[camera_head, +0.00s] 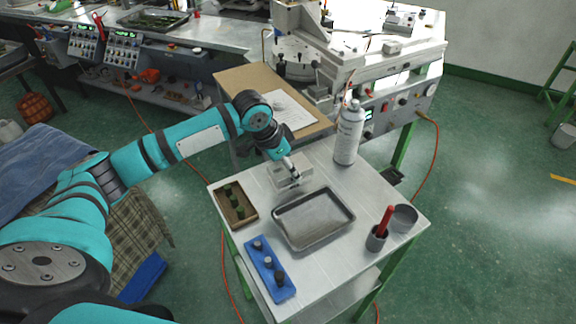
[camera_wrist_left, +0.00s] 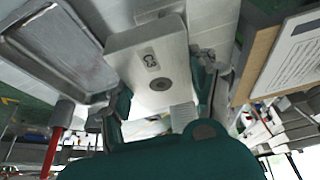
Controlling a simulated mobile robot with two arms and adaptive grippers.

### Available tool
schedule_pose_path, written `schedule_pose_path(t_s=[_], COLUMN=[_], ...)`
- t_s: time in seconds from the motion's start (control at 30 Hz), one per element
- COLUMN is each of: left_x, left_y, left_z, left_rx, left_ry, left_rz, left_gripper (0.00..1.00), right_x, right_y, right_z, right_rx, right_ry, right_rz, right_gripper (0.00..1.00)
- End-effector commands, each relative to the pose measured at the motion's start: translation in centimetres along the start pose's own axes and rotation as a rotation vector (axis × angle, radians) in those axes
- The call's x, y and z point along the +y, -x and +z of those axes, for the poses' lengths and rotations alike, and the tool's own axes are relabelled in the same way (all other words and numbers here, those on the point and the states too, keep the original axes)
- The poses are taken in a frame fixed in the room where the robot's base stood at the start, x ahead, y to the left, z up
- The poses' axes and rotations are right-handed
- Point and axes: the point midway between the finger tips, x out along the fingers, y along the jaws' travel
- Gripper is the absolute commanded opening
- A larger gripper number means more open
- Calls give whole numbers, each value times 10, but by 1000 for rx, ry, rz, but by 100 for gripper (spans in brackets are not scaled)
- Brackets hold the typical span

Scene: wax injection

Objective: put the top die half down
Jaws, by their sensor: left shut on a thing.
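A pale grey die half (camera_head: 291,176) is at the back of the small white table, just behind the metal tray. My left gripper (camera_head: 290,165) is shut on it from above and behind. In the left wrist view the die half (camera_wrist_left: 150,62) sits between the two fingers of my left gripper (camera_wrist_left: 160,105). Its face shows a small label and a dark round hole. A second pale metal edge (camera_wrist_left: 157,9) shows just past it; I cannot tell whether this is the other die half. Whether the held half touches anything below is hidden. My right gripper is not in view.
The metal tray (camera_head: 313,238) is in front of the die half. A brown tray (camera_head: 251,211), a blue holder (camera_head: 283,290), a spray can (camera_head: 349,136), a cup with a red tool (camera_head: 377,240) and a grey bowl (camera_head: 404,217) share the table. Its right middle is clear.

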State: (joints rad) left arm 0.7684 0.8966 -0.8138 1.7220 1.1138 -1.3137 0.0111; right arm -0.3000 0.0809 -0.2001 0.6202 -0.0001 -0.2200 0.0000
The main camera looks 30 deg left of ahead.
Motion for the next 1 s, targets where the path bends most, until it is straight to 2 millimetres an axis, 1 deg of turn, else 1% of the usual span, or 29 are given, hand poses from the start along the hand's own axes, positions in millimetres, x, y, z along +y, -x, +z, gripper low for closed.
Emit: schedule_pose_path(t_s=[0.07,0.2,0.23,0.27,0.37,0.5,0.83,0.87,1.0], left_x=[-4,-22,-19,-18,-18,-18,-18,-18,-18], left_y=[0,-4,-8,-13,-26,-34,-38,-38,-38], left_z=[-3,-10,-7,-4,1,4,6,7,7], left_rx=[2,1,-4,-5,-2,1,0,-1,-1], left_ry=[1,3,2,2,1,-1,-1,-1,-1], left_rz=[0,-1,4,5,2,-1,0,0,0], left_gripper=[16,16,16,16,16,16,16,63,81], right_x=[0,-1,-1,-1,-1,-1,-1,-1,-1], right_y=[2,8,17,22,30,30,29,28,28], right_z=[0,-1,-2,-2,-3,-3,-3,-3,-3], right_rx=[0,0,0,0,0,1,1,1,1], right_ry=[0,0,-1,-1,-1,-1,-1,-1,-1], right_rz=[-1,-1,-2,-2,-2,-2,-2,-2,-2], right_gripper=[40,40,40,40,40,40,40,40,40])
